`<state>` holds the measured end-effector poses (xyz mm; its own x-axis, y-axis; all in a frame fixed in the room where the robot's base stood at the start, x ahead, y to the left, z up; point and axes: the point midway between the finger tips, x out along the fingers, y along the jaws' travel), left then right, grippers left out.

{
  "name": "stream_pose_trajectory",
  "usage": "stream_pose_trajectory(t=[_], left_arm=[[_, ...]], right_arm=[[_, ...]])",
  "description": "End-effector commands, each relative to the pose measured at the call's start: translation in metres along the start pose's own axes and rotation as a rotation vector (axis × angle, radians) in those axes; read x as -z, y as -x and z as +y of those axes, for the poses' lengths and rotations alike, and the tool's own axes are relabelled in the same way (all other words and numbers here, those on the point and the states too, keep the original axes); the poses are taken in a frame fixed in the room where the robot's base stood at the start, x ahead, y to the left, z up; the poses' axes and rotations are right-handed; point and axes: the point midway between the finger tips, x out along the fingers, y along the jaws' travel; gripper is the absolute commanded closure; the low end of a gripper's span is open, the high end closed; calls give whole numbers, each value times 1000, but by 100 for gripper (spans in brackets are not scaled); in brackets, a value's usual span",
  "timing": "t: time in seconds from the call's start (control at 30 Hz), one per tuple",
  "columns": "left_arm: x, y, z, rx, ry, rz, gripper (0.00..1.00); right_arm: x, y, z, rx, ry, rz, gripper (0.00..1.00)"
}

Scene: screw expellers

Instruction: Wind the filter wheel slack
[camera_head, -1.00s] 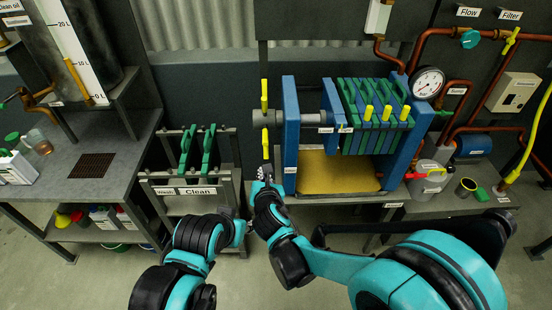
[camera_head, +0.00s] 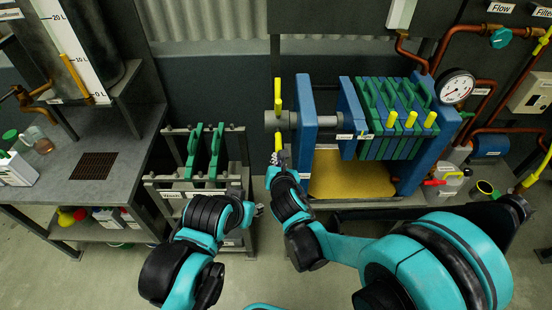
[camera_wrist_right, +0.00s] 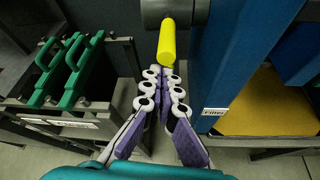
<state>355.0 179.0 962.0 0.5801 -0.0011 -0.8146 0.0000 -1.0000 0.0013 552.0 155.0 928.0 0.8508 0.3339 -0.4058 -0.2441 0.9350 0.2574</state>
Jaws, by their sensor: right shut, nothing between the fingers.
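The filter wheel is a grey hub (camera_head: 281,120) with yellow handles, at the left end of the blue filter press (camera_head: 304,125). One handle (camera_head: 278,94) points up and another (camera_head: 278,142) points down. My right gripper (camera_head: 278,160) is just below the lower handle, its fingers shut and empty. In the right wrist view, the closed fingertips (camera_wrist_right: 165,76) are right at the free end of the yellow handle (camera_wrist_right: 167,40); contact is unclear. My left gripper (camera_head: 258,211) is low, in front of the plate rack; its fingers are too small to judge.
A rack with green plates (camera_head: 205,150) stands left of the wheel. The press holds several green and blue plates above a yellow tray (camera_head: 350,180). A gauge (camera_head: 456,87) and copper pipes are at right. A grey bench (camera_head: 60,185) is at left.

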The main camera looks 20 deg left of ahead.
Motion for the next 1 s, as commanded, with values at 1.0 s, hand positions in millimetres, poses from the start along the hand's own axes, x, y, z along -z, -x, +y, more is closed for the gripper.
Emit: stream_pose_trajectory(t=[1.0], left_arm=[[42, 59, 0, 0, 0, 0, 64]], right_arm=[[-80, 15, 21, 30, -10, 117, 100]])
